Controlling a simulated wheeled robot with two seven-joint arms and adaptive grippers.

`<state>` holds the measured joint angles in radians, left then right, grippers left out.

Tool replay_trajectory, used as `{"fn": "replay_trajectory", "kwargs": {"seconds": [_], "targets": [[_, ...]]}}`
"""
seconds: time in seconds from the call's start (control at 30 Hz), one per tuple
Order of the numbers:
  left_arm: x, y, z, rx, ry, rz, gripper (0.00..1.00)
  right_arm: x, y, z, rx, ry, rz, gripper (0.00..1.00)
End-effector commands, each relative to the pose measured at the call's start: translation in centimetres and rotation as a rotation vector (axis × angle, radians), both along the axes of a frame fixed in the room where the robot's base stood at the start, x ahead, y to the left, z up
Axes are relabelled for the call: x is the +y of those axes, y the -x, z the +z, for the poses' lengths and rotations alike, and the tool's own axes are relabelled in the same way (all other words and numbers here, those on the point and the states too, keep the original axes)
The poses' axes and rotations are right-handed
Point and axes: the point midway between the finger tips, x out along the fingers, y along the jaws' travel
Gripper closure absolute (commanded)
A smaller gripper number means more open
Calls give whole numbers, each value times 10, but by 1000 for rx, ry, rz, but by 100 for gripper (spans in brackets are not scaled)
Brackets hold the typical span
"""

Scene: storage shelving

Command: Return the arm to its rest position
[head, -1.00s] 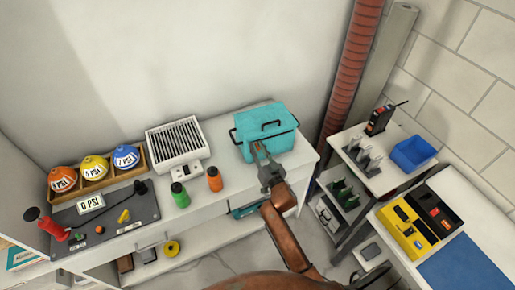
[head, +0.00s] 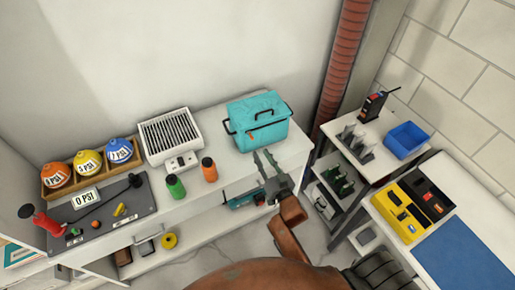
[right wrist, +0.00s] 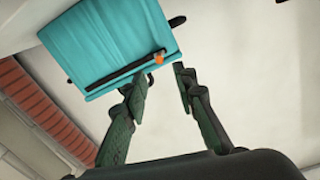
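My right gripper (head: 264,160) is in the head view, in front of the teal cooler box (head: 258,120) at the right end of the white bench. Its two fingers are spread and nothing is between them. In the right wrist view the open fingers (right wrist: 160,85) point toward the teal box (right wrist: 110,45), with a visible gap to it. The box has dark handles and a small orange mark. My left gripper is not in view.
The white bench (head: 235,165) also holds a white slatted unit (head: 171,137), a green bottle (head: 176,187), an orange bottle (head: 209,170) and a grey board (head: 100,212). A cart (head: 372,128) with a blue bin (head: 407,140) stands right. A yellow case (head: 398,214) lies on the right table.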

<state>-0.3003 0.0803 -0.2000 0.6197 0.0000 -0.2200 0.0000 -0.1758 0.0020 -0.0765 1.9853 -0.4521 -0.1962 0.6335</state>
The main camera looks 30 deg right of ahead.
Motion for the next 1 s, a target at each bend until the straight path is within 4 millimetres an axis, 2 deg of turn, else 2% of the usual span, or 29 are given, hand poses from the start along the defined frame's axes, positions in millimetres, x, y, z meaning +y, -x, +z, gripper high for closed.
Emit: {"fn": "replay_trajectory", "kwargs": {"seconds": [0.17,0.77,0.87,0.97,1.0], "targets": [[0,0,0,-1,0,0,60,1,11,0,0,0,0,74],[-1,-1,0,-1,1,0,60,-2,14,-4,17,4,-8,74],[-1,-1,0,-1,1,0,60,-15,27,-21,99,17,-41,74],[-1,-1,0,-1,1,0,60,-35,54,-53,257,42,-87,74],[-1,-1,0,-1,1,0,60,-43,70,-69,336,55,-101,74]]}}
